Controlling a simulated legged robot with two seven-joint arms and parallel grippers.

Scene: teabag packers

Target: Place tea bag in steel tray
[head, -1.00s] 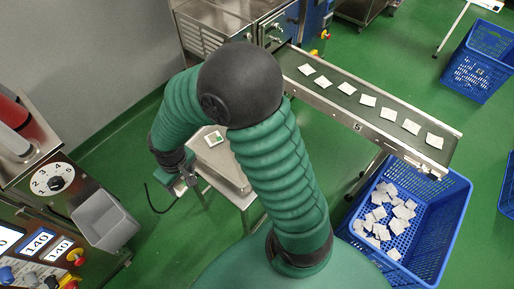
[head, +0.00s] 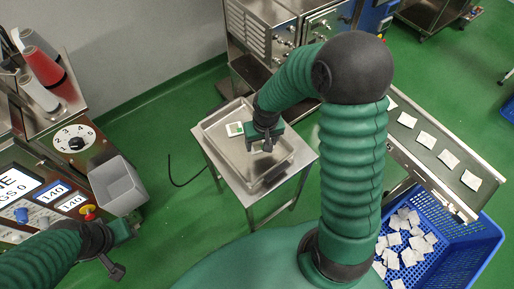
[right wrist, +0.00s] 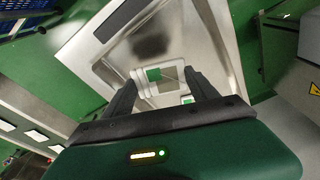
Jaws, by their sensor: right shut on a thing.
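The steel tray (head: 218,140) sits on a small steel table, and it also shows in the right wrist view (right wrist: 222,40). A white tea bag with a green label (head: 235,129) lies in its left part. My right gripper (head: 264,147) is over the middle of the tray, shut on another tea bag (right wrist: 153,76) that shows between its fingers in the right wrist view.
A conveyor (head: 440,143) with several white bags runs on the right, above a blue crate (head: 465,235) of loose bags. A control machine (head: 50,190) with a grey bin (head: 117,187) stands left. Green floor lies between bin and table.

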